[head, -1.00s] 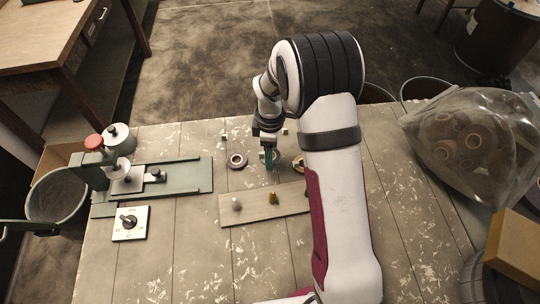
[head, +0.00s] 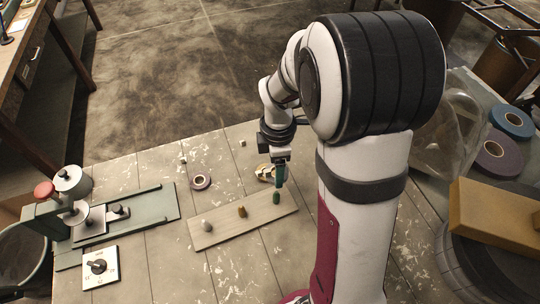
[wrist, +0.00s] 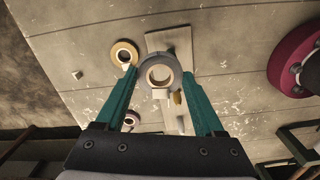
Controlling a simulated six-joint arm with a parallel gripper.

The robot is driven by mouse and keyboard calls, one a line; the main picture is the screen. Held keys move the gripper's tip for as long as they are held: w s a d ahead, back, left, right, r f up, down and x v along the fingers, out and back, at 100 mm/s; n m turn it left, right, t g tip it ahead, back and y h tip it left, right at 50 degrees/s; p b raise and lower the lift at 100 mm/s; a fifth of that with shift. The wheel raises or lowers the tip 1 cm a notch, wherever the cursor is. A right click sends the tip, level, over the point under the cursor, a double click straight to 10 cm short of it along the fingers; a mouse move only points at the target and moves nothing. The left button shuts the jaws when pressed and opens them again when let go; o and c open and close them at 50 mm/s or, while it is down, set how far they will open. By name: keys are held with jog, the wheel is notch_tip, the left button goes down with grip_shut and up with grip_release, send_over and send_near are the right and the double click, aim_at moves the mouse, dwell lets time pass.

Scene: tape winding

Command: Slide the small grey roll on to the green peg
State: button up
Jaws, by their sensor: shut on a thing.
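My gripper (head: 280,183) is shut on the small grey roll (wrist: 146,63), which sits between its two teal fingertips in the wrist view, its hole facing the camera. In the head view the gripper hides most or all of that roll. The green peg (head: 276,198) stands at the right end of a pale wooden board (head: 222,235), just below the fingertips in the picture. I cannot tell the roll's height above the peg.
A yellow-brown peg (head: 241,211) and a pale grey peg (head: 206,225) stand on the same board. A tan roll (wrist: 124,54) and a purple roll (head: 201,182) lie behind it. A green-based device (head: 150,209) and a dial box (head: 100,267) are at left.

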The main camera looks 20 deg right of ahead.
aim_at(277, 192)
jog(key=shift+s+a+f, duration=0.1)
jog(key=shift+s+a, duration=0.05)
jog(key=shift+s, duration=0.35)
jog(key=shift+s+a, duration=0.15)
jog(key=shift+s, duration=0.35)
jog(key=shift+f, duration=1.8)
notch_tip(277, 192, down, 4)
jog(key=shift+f, duration=0.1)
jog(key=o, duration=1.3)
jog(key=shift+r, duration=3.55)
